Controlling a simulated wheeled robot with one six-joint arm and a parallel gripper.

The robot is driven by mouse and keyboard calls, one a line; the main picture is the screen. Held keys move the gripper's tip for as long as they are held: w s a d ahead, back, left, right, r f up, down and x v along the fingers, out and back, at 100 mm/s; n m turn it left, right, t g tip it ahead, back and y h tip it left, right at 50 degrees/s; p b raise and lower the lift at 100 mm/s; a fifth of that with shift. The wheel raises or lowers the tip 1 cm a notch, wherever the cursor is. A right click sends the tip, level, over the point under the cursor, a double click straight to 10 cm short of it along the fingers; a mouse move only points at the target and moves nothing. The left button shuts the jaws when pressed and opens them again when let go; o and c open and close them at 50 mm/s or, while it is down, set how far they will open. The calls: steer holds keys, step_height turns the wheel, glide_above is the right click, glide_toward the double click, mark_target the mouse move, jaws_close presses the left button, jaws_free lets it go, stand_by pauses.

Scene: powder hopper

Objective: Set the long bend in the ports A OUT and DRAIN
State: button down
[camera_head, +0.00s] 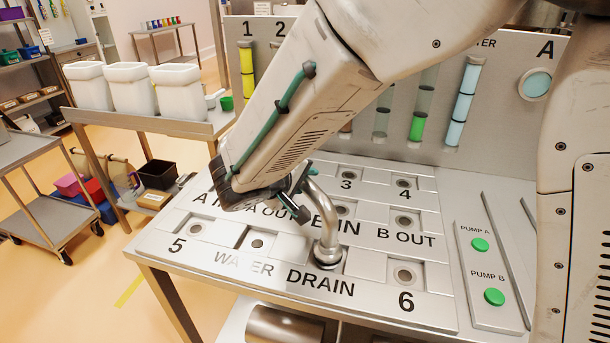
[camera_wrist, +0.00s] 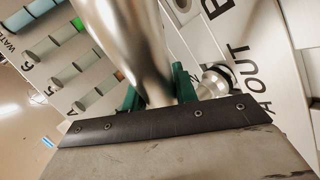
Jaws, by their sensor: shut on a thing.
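My gripper (camera_head: 297,196) is shut on the long bend (camera_head: 326,215), a shiny curved metal pipe. One end of the bend stands at the port above the DRAIN label (camera_head: 320,282); I cannot tell whether it is fully seated. My gripper and arm hide the other end and the A OUT port in the head view. The A OUT label (camera_head: 264,208) is partly covered. In the wrist view the bend (camera_wrist: 138,45) rises large between the green fingers (camera_wrist: 158,92). A metal collared end (camera_wrist: 216,82) shows beside them, near lettering ending in OUT.
Ports 3 (camera_head: 347,174), 4 (camera_head: 404,183), 5 (camera_head: 195,229), 6 (camera_head: 404,275), WATER (camera_head: 257,243) and B OUT (camera_head: 404,220) look empty. Green pump buttons (camera_head: 480,244) are at the right. The upright panel with tubes (camera_head: 463,100) stands behind. White bins (camera_head: 180,90) are at the left.

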steer(key=c, duration=1)
jaws_free()
steer(key=v, duration=0.7)
steer(key=shift+s+a+r, duration=0.15)
steer(key=shift+s+a, duration=0.1)
steer(key=shift+d, duration=0.1)
